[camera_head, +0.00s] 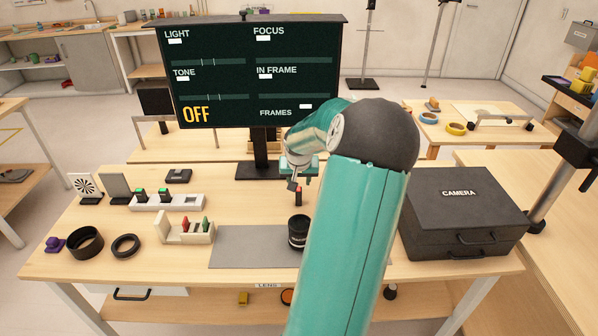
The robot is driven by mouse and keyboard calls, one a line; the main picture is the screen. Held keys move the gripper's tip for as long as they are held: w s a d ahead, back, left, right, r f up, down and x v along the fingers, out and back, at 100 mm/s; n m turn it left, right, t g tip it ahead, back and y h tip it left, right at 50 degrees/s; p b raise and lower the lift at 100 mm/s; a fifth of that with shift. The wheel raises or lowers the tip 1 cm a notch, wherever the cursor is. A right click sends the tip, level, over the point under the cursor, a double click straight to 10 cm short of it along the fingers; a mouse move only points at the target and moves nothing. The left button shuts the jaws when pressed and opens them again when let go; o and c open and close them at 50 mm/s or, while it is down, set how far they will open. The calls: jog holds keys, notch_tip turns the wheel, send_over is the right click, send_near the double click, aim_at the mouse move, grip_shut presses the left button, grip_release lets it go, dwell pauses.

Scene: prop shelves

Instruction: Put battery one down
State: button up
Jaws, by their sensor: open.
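My gripper (293,184) is over the back middle of the table, small and partly hidden by my teal arm. It is open. A small dark upright piece with a red top (298,195) stands just below and right of it, apparently on the table; I cannot tell if they touch. It may be a battery; no number is readable. A white charger block (168,203) at left holds two dark pieces with green tops (141,194) (165,192). A cream holder (172,233) in front of it holds a red piece (185,224) and a green piece (206,225).
A black lens (298,232) stands on the grey mat (240,246). A black CAMERA case (460,215) fills the right. Black rings (85,242) lie front left. A dark screen (255,75) reading OFF stands behind. Bare wood shows between the charger and screen stand.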

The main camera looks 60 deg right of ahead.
jog(key=v, duration=0.6)
jog(key=w+a+r+n, duration=0.2)
jog(key=w+a+r, duration=0.15)
jog(key=a, duration=0.55)
jog(key=w+a+r+n, duration=0.2)
jog(key=w+a, duration=0.2)
jog(key=a, duration=0.4)
jog(key=w+a+r+n, duration=0.2)
jog(key=w+a+r, duration=0.15)
jog(key=a, duration=0.55)
jog(key=s+a+r+n+t+y, duration=0.1)
jog(key=s+a+n+y, duration=0.1)
jog(key=a, duration=1.1)
jog(key=s+a+r+n+t+y, duration=0.2)
jog(key=s+a+n, duration=0.2)
jog(key=a, duration=1)
jog(key=s, duration=0.3)
jog(key=shift+s+n+t, duration=0.25)
jog(key=shift+n+t, duration=0.05)
